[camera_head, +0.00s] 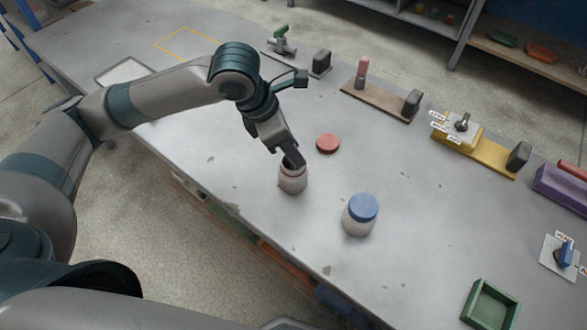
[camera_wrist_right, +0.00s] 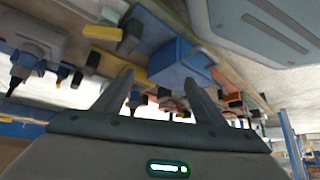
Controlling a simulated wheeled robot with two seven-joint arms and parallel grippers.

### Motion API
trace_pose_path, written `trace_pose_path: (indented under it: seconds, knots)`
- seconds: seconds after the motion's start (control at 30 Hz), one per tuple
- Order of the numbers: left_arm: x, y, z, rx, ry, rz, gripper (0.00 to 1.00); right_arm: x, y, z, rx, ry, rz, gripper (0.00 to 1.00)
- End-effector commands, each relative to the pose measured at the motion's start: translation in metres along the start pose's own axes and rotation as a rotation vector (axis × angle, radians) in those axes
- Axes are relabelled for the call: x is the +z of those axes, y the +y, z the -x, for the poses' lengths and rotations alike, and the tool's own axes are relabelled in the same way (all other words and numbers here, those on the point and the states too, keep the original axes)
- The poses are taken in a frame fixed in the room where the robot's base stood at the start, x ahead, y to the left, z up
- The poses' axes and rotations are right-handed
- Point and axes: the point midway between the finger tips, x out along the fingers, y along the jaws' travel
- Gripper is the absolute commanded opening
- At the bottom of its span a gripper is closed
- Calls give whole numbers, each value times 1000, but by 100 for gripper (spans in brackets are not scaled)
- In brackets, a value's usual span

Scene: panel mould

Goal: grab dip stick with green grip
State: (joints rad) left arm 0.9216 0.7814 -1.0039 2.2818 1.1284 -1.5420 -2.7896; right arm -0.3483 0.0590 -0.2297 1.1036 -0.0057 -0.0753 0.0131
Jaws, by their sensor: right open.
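I cannot make out a dip stick with a green grip for certain in either view. A small grey fitting with a green top (camera_head: 281,39) stands at the back of the table in the head view. My left gripper (camera_head: 292,161) points down at the mouth of an open pale jar (camera_head: 292,180); its fingers hide part of the mouth, and I cannot tell whether they hold anything. A red lid (camera_head: 327,143) lies behind the jar. My right gripper (camera_wrist_right: 160,92) shows in the right wrist view, its fingers apart with nothing seen held between them.
A jar with a blue lid (camera_head: 360,215) stands right of the open jar. A green tray (camera_head: 490,305) is at the lower right. A wooden board with a red-handled item (camera_head: 362,72), a yellow block (camera_head: 480,150) and a purple block (camera_head: 562,188) line the far edge.

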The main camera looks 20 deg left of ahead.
Motion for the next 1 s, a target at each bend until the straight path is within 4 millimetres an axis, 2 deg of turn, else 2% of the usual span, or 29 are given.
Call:
trace_pose_path:
  seconds: [0.27,0.5,0.63,1.0]
  knots:
    - [0,0,-2,0,0,-1,30,-8,-3,-4,-3,11,-1,64]
    - [0,0,-2,0,0,-1,30,-8,-3,-3,-3,10,-2,64]
    - [0,0,-2,0,0,-1,0,-4,-3,-1,-2,5,-2,64]
    - [0,0,-2,0,-1,-1,0,7,3,4,3,-8,3,64]
